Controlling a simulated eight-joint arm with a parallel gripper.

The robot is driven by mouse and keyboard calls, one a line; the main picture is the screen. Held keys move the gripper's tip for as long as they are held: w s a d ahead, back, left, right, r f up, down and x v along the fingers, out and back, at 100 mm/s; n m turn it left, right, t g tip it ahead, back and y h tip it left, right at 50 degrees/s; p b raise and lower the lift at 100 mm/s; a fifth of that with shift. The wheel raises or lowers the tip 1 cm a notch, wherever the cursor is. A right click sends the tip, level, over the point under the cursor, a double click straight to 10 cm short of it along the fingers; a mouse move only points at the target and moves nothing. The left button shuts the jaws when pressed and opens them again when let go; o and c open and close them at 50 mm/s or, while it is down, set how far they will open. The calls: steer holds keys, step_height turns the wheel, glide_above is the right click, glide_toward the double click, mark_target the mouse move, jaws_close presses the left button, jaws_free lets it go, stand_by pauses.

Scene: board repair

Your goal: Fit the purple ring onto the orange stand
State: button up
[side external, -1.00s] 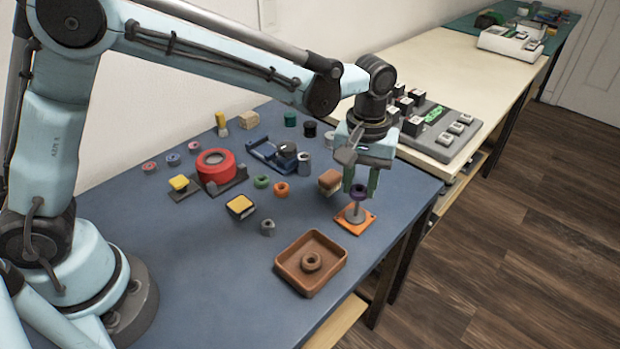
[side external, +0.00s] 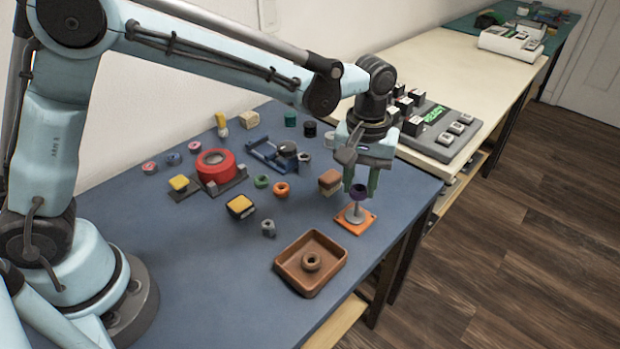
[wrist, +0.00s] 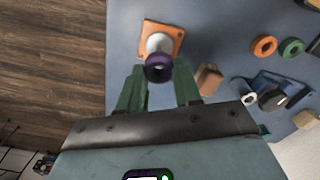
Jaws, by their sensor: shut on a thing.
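The purple ring (side external: 358,191) is between the two green fingers of my gripper (side external: 361,186), at the top of the grey post of the orange stand (side external: 345,221). The wrist view also shows the ring (wrist: 158,68) between the fingertips (wrist: 158,72), its dark hole toward the camera. My gripper is shut on the ring. The orange stand (wrist: 150,29) is a flat square plate with an upright pale post, partly hidden behind the ring in the wrist view. I cannot tell whether the post's tip is inside the ring or just below it.
A brown tray (side external: 331,282) holding a brown ring stands in front of the stand. A brown block (side external: 330,181) is close by on the left. Orange (side external: 281,189) and green (side external: 262,181) rings lie farther left. The table's right edge is near the stand.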

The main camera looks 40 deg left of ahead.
mark_target(356, 213)
steer(key=shift+f, duration=2)
steer(key=shift+f, duration=0.55)
steer(key=o, duration=0.7)
steer(key=shift+r, duration=5.45)
